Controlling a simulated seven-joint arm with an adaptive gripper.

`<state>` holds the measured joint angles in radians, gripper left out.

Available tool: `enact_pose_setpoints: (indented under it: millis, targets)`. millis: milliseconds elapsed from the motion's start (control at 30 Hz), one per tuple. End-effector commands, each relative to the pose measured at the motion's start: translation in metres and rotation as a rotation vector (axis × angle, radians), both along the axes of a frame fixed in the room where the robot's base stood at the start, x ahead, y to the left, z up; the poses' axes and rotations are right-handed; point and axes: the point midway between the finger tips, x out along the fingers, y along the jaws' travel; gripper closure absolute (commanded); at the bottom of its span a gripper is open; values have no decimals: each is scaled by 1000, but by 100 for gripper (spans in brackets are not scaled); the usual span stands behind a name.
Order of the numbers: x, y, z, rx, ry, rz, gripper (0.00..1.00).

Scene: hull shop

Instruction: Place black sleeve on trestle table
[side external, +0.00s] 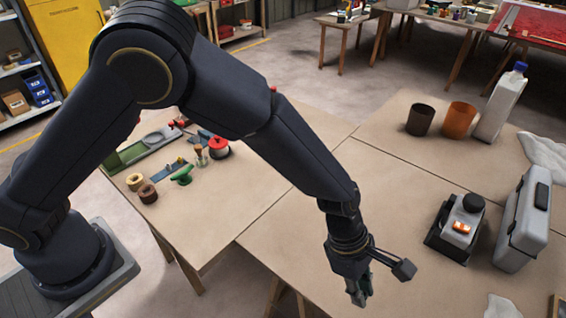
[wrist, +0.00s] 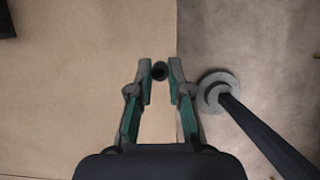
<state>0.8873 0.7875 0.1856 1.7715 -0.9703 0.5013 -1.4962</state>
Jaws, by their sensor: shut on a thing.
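My gripper (side external: 359,299) points down over the near part of the large tan table (side external: 300,235) in the side view. In the wrist view its fingertips (wrist: 160,70) are closed on a small dark round thing, which I take to be the black sleeve (wrist: 159,71); only its end shows. In the side view the fingers hide the sleeve or it is too small to make out. The gap between the sleeve and the surface below cannot be judged. A tan surface (wrist: 70,90) fills the left of the wrist view.
A white case (side external: 520,222) and a grey device (side external: 457,232) stand right of my gripper. Brown (side external: 420,119) and orange (side external: 460,119) cups and a white bottle (side external: 500,103) stand farther back. Small tools crowd the left table (side external: 180,218). A dark pole with a grey disc (wrist: 218,92) is beside my fingers.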

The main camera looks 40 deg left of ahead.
Motion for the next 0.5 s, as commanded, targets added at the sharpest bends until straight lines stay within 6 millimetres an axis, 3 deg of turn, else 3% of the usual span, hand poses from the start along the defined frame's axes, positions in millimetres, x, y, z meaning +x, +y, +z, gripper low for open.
enact_pose_setpoints:
  millis: [233,500]
  targets:
    - [33,-28,-47,3,1,0,100]
    - [45,-39,-64,0,0,0,100]
